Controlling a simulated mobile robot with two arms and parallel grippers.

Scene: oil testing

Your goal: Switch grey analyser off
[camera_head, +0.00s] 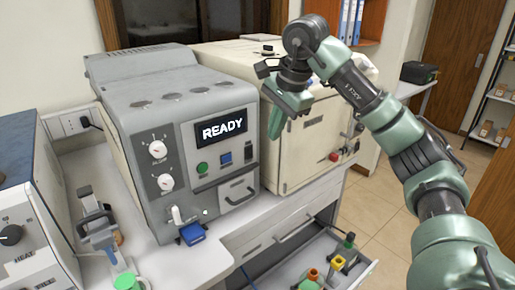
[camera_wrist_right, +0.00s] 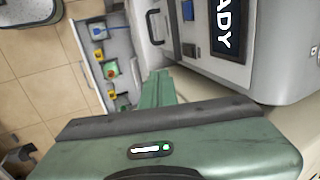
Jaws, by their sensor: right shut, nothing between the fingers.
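The grey analyser (camera_head: 185,110) stands on the counter, its lit display (camera_head: 222,129) reading READY. Below the display are a green round button (camera_head: 202,168), a blue square button (camera_head: 225,159) and a small dark switch (camera_head: 248,153). The wrist view shows part of the analyser (camera_wrist_right: 270,75), its display (camera_wrist_right: 222,28), the blue button (camera_wrist_right: 187,12) and the dark switch (camera_wrist_right: 190,50). My right gripper (camera_head: 274,128) is shut and empty, to the right of the display and apart from the buttons. Its closed fingers (camera_wrist_right: 158,84) point toward the panel's side. My left gripper is out of view.
A cream cabinet-like machine (camera_head: 310,140) stands close on the analyser's right. An open drawer (camera_head: 362,272) with coloured fittings juts out below the counter. Tiled floor is free at right.

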